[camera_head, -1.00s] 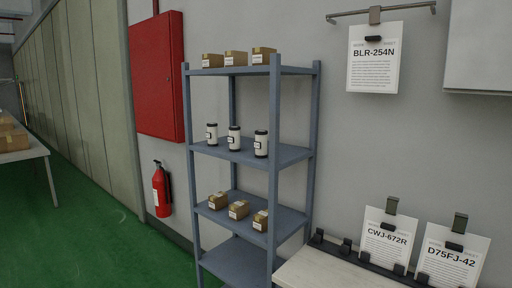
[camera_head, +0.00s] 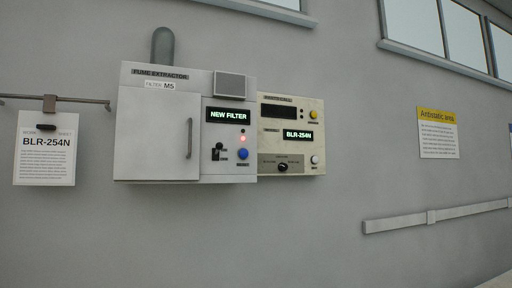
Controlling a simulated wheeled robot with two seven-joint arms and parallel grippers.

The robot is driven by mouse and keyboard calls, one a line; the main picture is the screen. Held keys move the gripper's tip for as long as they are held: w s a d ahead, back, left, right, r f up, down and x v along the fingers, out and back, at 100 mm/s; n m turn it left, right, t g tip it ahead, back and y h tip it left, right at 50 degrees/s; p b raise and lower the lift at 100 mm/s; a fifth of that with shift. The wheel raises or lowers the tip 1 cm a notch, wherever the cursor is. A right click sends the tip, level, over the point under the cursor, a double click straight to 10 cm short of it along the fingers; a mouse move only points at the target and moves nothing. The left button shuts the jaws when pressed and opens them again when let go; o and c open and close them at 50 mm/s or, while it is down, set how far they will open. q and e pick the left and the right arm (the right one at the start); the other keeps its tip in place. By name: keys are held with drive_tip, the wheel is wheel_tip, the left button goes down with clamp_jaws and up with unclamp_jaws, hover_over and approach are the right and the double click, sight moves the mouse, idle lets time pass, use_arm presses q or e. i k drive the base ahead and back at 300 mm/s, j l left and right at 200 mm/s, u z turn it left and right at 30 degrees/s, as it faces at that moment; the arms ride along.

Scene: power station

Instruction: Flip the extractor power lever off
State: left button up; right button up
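The fume extractor (camera_head: 160,140) is a white wall box with a closed door and handle on its left part. Its label reads "FUME EXTRACTOR", with "FILTER M5" below. Its display (camera_head: 229,116) reads "NEW FILTER". A small black power lever (camera_head: 218,150) sits low on its panel, left of a blue button (camera_head: 243,154); the lever is too small to tell its position surely. A red light (camera_head: 243,139) glows above the blue button. Neither of my grippers is in view.
A beige unit (camera_head: 310,150) with a "BLR-254N" display, a knob and buttons adjoins the extractor's right side. A "BLR-254N" sheet (camera_head: 45,148) hangs from a rail at left. An antistatic sign (camera_head: 438,134) and a wall rail (camera_head: 436,216) are at right.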

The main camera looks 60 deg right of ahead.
sight(219, 146)
drive_tip(key=z, duration=1.55)
